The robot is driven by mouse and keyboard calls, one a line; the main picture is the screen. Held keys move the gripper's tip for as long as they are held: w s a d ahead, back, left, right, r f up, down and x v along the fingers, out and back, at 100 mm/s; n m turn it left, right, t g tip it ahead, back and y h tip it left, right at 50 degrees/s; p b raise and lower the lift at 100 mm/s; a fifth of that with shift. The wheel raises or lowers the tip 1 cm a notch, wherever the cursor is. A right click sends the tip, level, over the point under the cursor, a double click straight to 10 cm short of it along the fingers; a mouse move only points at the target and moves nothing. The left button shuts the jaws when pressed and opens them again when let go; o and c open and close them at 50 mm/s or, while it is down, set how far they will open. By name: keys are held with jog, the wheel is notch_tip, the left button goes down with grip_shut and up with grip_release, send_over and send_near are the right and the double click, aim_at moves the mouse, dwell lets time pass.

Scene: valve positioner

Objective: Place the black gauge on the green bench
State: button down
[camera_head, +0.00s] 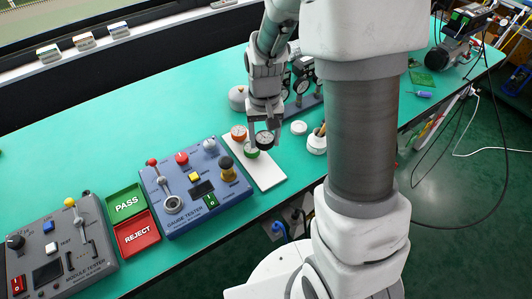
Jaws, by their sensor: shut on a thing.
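The black gauge (264,138) is between the fingers of my gripper (262,136), which is shut on it. It is over the white board, close to a green gauge (251,152) and an orange-red gauge (239,132). I cannot tell whether the black gauge still touches the board. The green bench (95,130) runs across the view, with bare surface behind the testers. My arm hides part of the bench on the right.
A blue gauge tester (200,196) stands left of the white board (268,178). PASS (126,203) and REJECT (137,234) trays and a grey module tester (50,248) lie further left. A gauge rack (302,106) and a cup (317,142) stand to the right.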

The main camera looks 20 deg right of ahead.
jog(key=f, duration=0.1)
jog(key=s+f+m+b, duration=0.1)
jog(key=f, duration=0.1)
jog(key=shift+s+f+m, duration=0.15)
jog(key=shift+s+m, duration=0.15)
notch_tip(320, 180, down, 6)
jog(key=b, duration=0.5)
jog(key=shift+f+b, duration=0.2)
jog(key=shift+b, duration=0.1)
jog(key=shift+f, duration=0.2)
jog(key=shift+c, duration=0.4)
grip_release()
notch_tip(320, 180, up, 17)
jog(key=p, duration=0.4)
jog(key=shift+f, duration=0.2)
jog(key=shift+s+r, duration=0.15)
jog(key=shift+r, duration=0.65)
notch_tip(320, 180, up, 8)
jog(key=r+n+t+p, duration=0.1)
jog(key=t+p, duration=0.1)
jog(key=p, duration=0.1)
send_over(267, 149)
jog(key=s, duration=0.5)
jog(key=s+r+n+t+p, duration=0.2)
jog(key=s+r+t+p, duration=0.1)
jog(key=s+r, duration=0.4)
jog(key=shift+s+t+p, duration=0.3)
jog(key=shift+s+p, duration=0.1)
jog(key=shift+s, duration=0.2)
